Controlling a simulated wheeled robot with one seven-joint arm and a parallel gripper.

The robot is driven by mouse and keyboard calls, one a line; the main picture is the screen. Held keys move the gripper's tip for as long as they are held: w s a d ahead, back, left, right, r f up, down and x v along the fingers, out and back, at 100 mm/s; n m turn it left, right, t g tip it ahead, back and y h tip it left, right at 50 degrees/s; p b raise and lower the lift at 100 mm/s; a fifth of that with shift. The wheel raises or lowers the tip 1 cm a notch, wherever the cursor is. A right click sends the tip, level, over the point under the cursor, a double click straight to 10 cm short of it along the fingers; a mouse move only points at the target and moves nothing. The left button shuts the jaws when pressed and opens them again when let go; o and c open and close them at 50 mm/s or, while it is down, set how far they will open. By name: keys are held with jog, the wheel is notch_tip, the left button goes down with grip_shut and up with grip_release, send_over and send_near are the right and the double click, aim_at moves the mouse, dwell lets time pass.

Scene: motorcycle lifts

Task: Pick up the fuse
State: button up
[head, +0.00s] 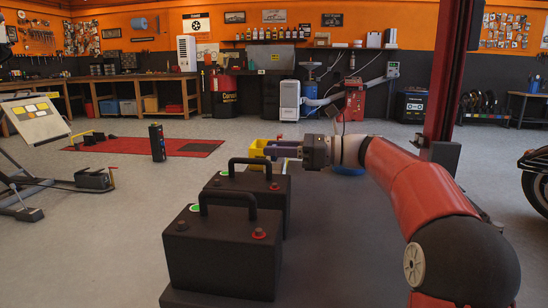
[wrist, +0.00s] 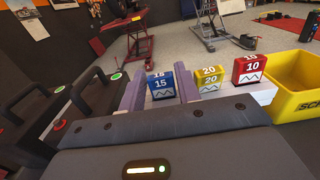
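Three block-shaped fuses stand in a row in the wrist view: a blue one marked 15 (wrist: 162,88), a yellow one marked 20 (wrist: 210,83) and a red one marked 10 (wrist: 251,69). My gripper (wrist: 158,80) is open, its two purple fingers apart. The blue fuse shows between the fingers, the yellow and red ones to their right. I cannot tell whether either finger touches the blue fuse. In the head view my gripper (head: 283,151) is beyond the black batteries, and the fuses are too small or hidden to make out.
A yellow bin (wrist: 297,104) stands right of the fuses; it also shows in the head view (head: 257,149). Two black batteries with raised handles, the near one (head: 222,262) and the far one (head: 275,195), stand left of my arm. A red pillar (head: 447,70) rises at the right.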

jog(key=shift+w+a, duration=0.15)
jog(key=shift+a, duration=0.4)
jog(key=c, duration=0.7)
